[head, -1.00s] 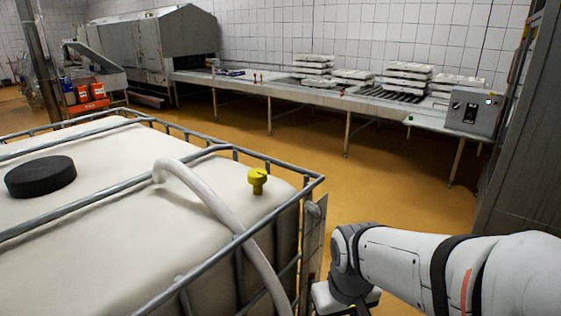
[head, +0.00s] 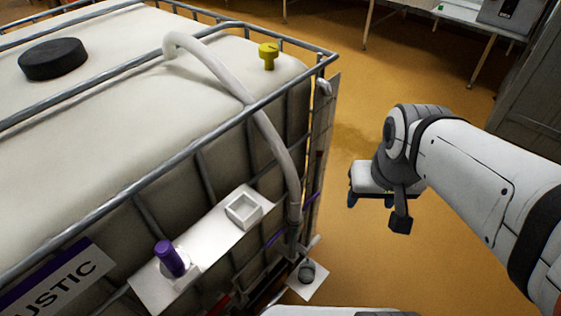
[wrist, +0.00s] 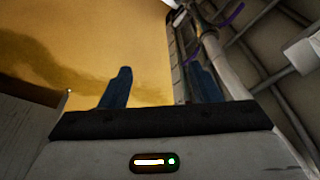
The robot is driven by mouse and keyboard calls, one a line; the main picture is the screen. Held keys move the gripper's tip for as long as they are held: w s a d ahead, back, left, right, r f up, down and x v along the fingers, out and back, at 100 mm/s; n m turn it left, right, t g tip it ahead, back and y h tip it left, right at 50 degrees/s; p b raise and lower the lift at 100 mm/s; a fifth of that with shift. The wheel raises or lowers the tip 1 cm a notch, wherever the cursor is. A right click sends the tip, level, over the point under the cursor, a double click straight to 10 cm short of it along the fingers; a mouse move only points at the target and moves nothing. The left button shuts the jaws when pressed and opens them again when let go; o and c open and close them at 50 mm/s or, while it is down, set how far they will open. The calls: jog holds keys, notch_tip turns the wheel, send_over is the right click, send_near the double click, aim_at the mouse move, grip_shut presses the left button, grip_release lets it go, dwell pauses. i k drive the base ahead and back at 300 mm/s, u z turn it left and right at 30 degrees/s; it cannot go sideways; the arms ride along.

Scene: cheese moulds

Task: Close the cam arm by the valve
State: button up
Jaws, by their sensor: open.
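A white hose (head: 275,145) comes down the corner of the caged tank and ends in a grey coupling (head: 294,222) low on its front. A thin purple piece (head: 276,238) sticks out left of the coupling; it may be a cam arm, but it is too small to be sure. A purple piece also shows near the hose in the wrist view (wrist: 231,15). The valve is largely hidden in the dark below the coupling. My gripper (wrist: 161,82) is open and empty. In the head view my gripper (head: 370,198) is right of the tank, apart from the coupling.
The white tank (head: 120,110) stands in a metal cage with a black lid (head: 53,59) and yellow fitting (head: 268,56). A white shelf (head: 215,240) on its front carries a purple-topped item (head: 170,258) and an empty square holder (head: 243,211). Orange floor (head: 400,70) is clear.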

aim_at(285, 229)
jog(key=z, duration=0.05)
jog(key=k, duration=0.5)
jog(key=u, duration=0.4)
jog(key=i, duration=0.45)
jog(key=u, duration=0.75)
jog(key=k, duration=1)
jog(key=z, duration=0.2)
jog(key=i, duration=1)
